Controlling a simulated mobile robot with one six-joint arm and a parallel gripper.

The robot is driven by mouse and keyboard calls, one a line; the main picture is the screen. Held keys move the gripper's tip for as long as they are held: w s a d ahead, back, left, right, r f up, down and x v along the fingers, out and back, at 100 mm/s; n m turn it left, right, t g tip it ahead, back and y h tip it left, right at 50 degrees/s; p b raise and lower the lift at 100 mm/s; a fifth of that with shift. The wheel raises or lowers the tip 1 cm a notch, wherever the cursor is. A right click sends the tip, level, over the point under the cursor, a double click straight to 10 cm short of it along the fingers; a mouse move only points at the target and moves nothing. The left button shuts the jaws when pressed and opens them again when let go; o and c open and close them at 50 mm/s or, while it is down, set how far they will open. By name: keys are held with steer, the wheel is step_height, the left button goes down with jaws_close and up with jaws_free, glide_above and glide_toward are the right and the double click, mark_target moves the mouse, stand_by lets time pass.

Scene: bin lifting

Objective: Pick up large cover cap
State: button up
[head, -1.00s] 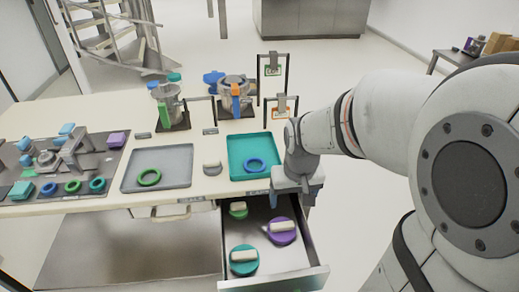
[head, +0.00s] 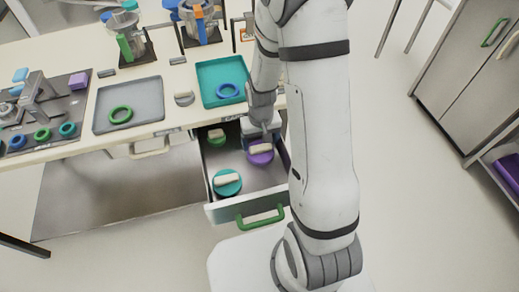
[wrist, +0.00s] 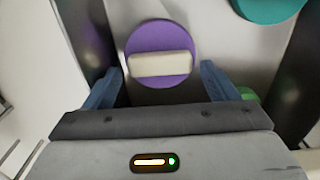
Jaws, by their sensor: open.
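Three round caps with cream bar handles lie in the open drawer: a purple cap (head: 260,158), a teal cap (head: 228,189) and a smaller green cap (head: 217,143). The purple and teal caps look of similar size. My gripper (head: 263,132) reaches down into the drawer at the purple cap. In the wrist view my gripper (wrist: 163,72) is open, its blue fingers on either side of the lower part of the purple cap (wrist: 160,35), in line with the ends of its handle (wrist: 161,64). I see no contact. The teal cap (wrist: 268,8) is partly cut off.
The drawer (head: 212,215) has walls close around the caps and a green front handle (head: 261,217). Above it, the table holds a teal tray (head: 207,78) and a grey tray (head: 146,90). Open floor lies to the right.

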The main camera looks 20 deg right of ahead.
step_height(320, 180, down, 2)
steer(key=shift+f, duration=0.1)
steer(key=shift+c, duration=0.6)
steer(key=c, duration=0.7)
